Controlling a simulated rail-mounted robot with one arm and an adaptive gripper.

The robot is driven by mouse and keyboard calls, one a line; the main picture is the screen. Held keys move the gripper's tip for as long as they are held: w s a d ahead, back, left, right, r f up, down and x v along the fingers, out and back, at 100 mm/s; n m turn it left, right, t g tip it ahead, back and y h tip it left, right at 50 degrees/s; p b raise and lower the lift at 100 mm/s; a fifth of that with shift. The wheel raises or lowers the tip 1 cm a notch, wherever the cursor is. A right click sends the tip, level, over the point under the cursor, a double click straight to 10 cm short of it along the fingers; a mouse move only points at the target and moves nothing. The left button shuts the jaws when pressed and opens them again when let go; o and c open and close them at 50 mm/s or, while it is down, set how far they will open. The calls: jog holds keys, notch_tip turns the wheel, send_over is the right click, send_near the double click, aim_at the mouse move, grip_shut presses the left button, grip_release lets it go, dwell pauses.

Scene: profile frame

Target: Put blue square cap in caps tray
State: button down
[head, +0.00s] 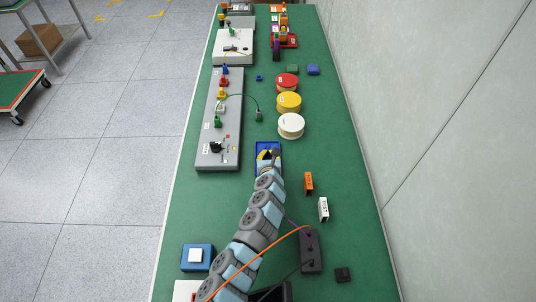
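A blue square block (313,70), which looks like the blue square cap, lies on the green bench top toward the far right. A blue tray (276,147) lies mid-bench, possibly the caps tray; no label on it is readable. My gripper (268,156) is over this tray and hides much of it. Something yellow shows beside the fingers in the tray. The fingers are too small and overlapped to tell whether they are open or shut, or hold anything. The blue block is well apart from my gripper.
Red (287,83), yellow (289,102) and white (291,125) spools stand in a column. A grey panel (218,145) with a green cable lies left. Orange (308,183) and white (323,209) blocks stand right. A wall borders the bench's right.

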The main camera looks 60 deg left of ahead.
jog(key=shift+f, duration=0.45)
jog(key=c, duration=1.8)
grip_release()
jog(key=o, duration=0.7)
jog(key=shift+c, duration=0.2)
jog(key=shift+r, duration=0.15)
jog(key=shift+d+r, duration=0.1)
jog(key=shift+r, duration=0.4)
jog(key=p+v, duration=0.1)
jog(key=v, duration=1)
jog(key=shift+s+d, duration=0.25)
jog(key=shift+d, duration=0.05)
jog(key=shift+a+f, duration=0.1)
